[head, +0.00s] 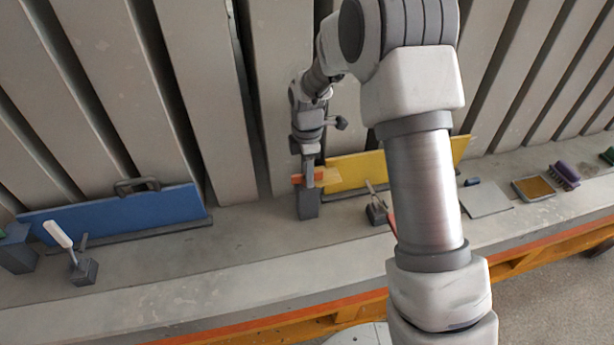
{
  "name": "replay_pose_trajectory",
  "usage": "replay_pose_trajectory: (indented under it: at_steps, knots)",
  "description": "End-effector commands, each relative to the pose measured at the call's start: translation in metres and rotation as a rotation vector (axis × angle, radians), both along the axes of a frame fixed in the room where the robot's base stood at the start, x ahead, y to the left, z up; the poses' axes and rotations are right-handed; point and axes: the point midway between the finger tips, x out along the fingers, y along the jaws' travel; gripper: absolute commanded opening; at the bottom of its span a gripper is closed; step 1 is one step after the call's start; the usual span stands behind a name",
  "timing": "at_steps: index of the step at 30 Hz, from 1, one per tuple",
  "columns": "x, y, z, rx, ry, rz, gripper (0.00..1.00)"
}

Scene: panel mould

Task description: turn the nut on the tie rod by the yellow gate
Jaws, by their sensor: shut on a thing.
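The yellow gate (358,170) stands upright on the concrete ledge, partly hidden behind my arm. My gripper (308,180) points down at the gate's left end, just above a dark grey block (308,205). It is shut on a small orange piece (298,179), which I take to be the nut. The fingers cover much of it, and its exact shape is too small to tell. The tie rod itself cannot be made out behind the gripper.
A blue gate (120,215) with a dark handle and a white-handled clamp (62,235) stand at the left. A red-handled clamp (376,208) sits right of my gripper. A grey plate (485,200), a framed pad (534,188) and a purple brush (565,175) lie further right. Upright panels rise behind.

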Motion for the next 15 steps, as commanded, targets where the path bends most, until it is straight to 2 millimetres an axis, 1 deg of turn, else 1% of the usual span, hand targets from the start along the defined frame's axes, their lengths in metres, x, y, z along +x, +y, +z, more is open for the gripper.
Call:
replay_pose_trajectory:
  at_steps: [5,12,15]
  knots:
    - [0.0001,0.0,-0.0002,0.0,0.0,-0.018,0.0]
    - [0.0001,-0.0002,-0.0006,0.0,0.0,-0.239,0.0]
    - [0.0,-0.0002,-0.0003,0.0,0.0,-0.294,0.0]
